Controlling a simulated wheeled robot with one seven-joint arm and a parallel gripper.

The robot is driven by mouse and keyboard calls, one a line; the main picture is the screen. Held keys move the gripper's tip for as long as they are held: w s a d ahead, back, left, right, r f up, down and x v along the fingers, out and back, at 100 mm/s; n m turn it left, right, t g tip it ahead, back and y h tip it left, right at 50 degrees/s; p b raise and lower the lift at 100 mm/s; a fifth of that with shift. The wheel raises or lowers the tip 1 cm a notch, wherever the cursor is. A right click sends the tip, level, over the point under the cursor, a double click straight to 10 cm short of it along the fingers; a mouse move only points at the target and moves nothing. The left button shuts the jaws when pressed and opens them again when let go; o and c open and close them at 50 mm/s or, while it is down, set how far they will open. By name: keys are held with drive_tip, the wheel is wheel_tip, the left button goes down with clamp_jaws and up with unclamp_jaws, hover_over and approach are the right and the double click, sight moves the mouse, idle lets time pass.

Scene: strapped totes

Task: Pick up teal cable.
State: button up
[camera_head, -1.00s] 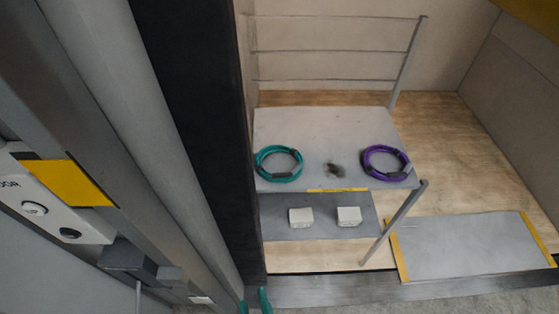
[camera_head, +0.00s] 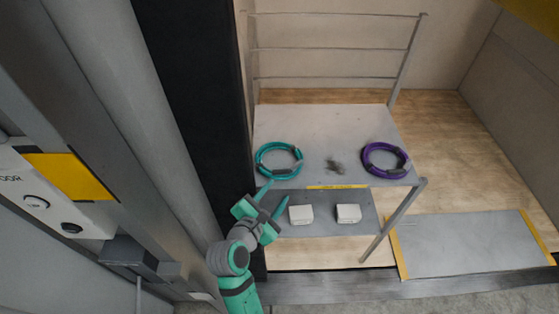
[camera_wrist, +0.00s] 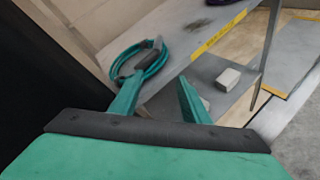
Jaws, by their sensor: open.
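The teal cable (camera_head: 278,175) is a coiled loop with dark ties, lying on the left front of the grey upper shelf (camera_head: 320,125). It also shows in the wrist view (camera_wrist: 143,64), just beyond the left finger. My gripper (camera_head: 272,192) is open and empty, at the shelf's front edge, just below and in front of the cable in the head view. In the wrist view my gripper's two teal fingers (camera_wrist: 158,88) are spread apart, and the left finger overlaps the near part of the coil. I cannot tell whether they touch.
A purple cable (camera_head: 366,165) lies on the shelf's right side, with a dark smudge (camera_head: 335,167) between. Two white boxes (camera_head: 301,215) sit on the lower shelf. A dark post (camera_head: 200,120) stands close left of my arm. A ramp plate (camera_head: 465,245) lies right.

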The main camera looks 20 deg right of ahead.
sight(296, 166)
drive_tip(key=shift+n+g+h, duration=0.4)
drive_tip(key=shift+g+h, duration=0.2)
drive_tip(key=w+d, duration=0.2)
drive_tip(key=d, duration=0.1)
drive_tip(key=w+d, duration=0.6)
drive_tip(key=shift+d+f, duration=0.15)
drive_tip(key=shift+d, duration=0.05)
drive_tip(key=c, duration=1)
clamp_jaws()
